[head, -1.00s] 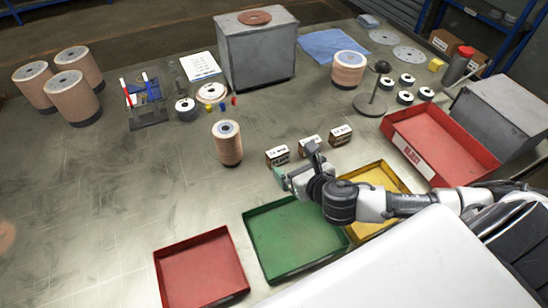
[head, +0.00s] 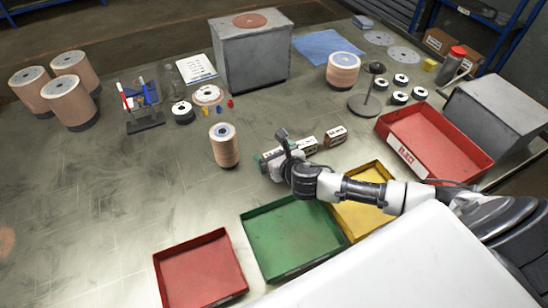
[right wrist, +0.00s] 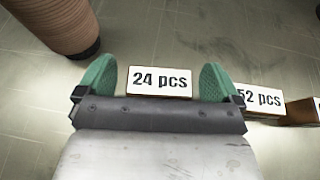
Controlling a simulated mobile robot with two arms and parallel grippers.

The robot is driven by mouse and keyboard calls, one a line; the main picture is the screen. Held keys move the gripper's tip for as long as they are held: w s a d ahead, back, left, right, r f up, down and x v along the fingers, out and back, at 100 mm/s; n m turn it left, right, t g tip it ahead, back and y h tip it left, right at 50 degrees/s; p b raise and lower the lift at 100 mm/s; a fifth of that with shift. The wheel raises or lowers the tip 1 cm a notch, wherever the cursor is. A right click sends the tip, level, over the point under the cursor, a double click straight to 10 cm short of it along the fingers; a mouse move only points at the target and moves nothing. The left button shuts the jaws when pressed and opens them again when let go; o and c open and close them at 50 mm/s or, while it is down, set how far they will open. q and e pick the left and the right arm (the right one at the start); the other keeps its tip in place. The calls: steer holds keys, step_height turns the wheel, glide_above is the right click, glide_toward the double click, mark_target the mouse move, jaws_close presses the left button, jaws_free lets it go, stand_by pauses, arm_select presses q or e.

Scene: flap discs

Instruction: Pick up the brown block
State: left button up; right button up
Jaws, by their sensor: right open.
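A small brown block with a white "24 pcs" label (right wrist: 160,82) lies between the green fingertips of my right gripper (right wrist: 158,78) in the right wrist view. The gripper is open, with a gap on each side of the block. In the head view my right gripper (head: 272,157) mostly hides this block. A second block, labelled "52 pcs" (right wrist: 260,99), lies just right of the right finger; it also shows in the head view (head: 304,144). A third brown block (head: 335,136) lies further right. My left gripper is not in view.
A stack of flap discs (head: 224,146) stands left of the gripper. Green (head: 290,270), yellow (head: 350,228) and red (head: 203,292) trays lie nearer. A red reject bin (head: 408,157) is at right.

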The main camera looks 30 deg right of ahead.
steer(key=shift+c, duration=0.3)
steer(key=c, duration=1)
steer(key=shift+o, duration=0.2)
steer(key=shift+r, duration=0.1)
